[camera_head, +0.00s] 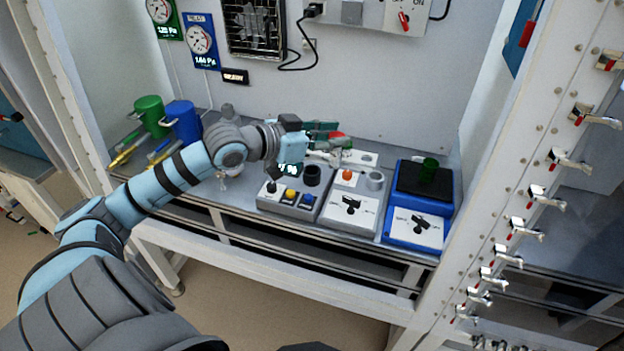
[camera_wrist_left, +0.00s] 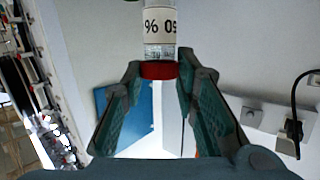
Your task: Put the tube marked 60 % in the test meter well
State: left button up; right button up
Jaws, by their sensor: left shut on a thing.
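My left gripper (camera_head: 328,134) is shut on a tube with a red cap (camera_head: 337,134). In the left wrist view the fingertips (camera_wrist_left: 158,72) close around the red cap, and the tube's label (camera_wrist_left: 160,27) reads 60 % upside down. The tube's far end runs out of that view. The hand is above the back of the bench devices. A grey box (camera_head: 265,199) with yellow and blue buttons has a lit green % readout (camera_head: 288,169), partly hidden by my wrist, and a dark round well (camera_head: 312,175) with nothing visible in it. My right gripper is not in view.
Green (camera_head: 150,114) and blue (camera_head: 182,122) containers stand left.

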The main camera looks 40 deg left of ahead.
pick_arm(q)
jog(key=w+a+r+n+t+y, duration=0.1)
jog(key=w+a+r+n+y, duration=0.3)
jog(key=a, duration=0.3)
jog(key=n+y+b, duration=0.2)
jog(key=y, duration=0.1)
send_over(309, 183)
notch_tip(309, 183, down, 12)
jog(key=f, duration=0.5)
jog(key=w+f, duration=0.1)
jog(key=shift+a+f+b, duration=0.25)
jog(key=shift+f+b, duration=0.15)
jog(key=shift+s+r, duration=0.1)
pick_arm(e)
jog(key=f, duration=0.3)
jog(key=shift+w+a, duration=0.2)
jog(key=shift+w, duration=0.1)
pick_arm(q)
jog(key=o, duration=1)
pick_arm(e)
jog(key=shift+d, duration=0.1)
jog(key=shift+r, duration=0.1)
